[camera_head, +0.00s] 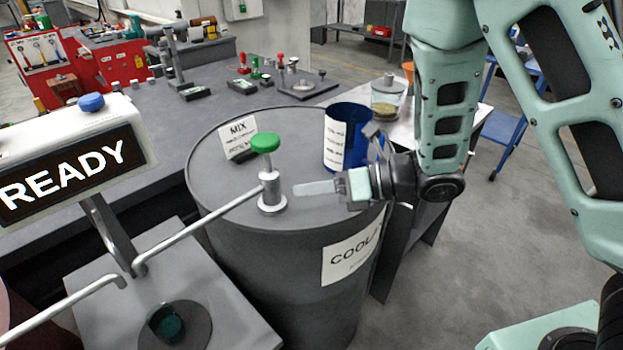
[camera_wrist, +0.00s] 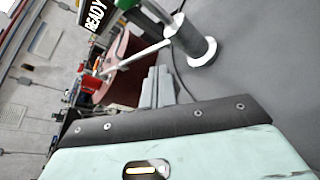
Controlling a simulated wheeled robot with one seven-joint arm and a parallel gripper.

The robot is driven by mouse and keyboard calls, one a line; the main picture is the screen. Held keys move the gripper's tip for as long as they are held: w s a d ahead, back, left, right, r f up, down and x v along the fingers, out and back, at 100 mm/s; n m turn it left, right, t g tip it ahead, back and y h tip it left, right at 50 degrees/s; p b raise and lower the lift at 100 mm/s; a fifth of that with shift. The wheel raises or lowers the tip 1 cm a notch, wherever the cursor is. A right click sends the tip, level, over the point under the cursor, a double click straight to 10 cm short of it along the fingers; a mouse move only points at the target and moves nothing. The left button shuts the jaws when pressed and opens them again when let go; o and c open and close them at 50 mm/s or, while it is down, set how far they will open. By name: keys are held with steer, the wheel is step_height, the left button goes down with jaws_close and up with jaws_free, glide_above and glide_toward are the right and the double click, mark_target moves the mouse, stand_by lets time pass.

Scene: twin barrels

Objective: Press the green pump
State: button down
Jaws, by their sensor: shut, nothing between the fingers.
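The green pump has a round green knob (camera_head: 265,142) on a thin rod above a metal body (camera_head: 271,190). It stands upright on the grey barrel (camera_head: 300,240) labelled "COOL…", the rest of the label being cut off. Its long spout (camera_head: 200,232) reaches down to the left. My gripper (camera_head: 298,188) is shut and empty, just right of the pump body and below knob height; I cannot tell whether it touches. In the wrist view, the gripper fingers (camera_wrist: 158,86) are together, and the pump body (camera_wrist: 192,40) is beyond them, with part of the green knob (camera_wrist: 127,4) at the top edge.
A blue container (camera_head: 345,135) stands behind my gripper. A "READY" sign (camera_head: 65,170) with a blue cap is at left. A dark green cup (camera_head: 168,325) sits below the spout ends. A second spout (camera_head: 70,308) enters from the left.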

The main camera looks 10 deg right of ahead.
mark_target(267, 158)
steer(key=p+x, duration=0.1)
steer(key=x, duration=0.6)
steer(key=shift+a+r, duration=0.1)
steer(key=shift+r, duration=0.05)
steer(key=shift+w+d+r+p, duration=0.2)
steer(key=shift+w+r+p, duration=0.15)
steer(key=shift+r+p, duration=0.2)
steer(key=shift+w+d+r+p, duration=0.2)
steer(key=shift+w+r+p, duration=0.15)
steer(key=shift+r, duration=0.2)
steer(key=shift+w+d+r, duration=0.2)
steer(key=shift+w+r, duration=0.15)
steer(key=shift+r, duration=0.1)
step_height(267, 158, up, 3)
steer(key=shift+r+p, duration=0.2)
steer(key=shift+p, duration=0.4)
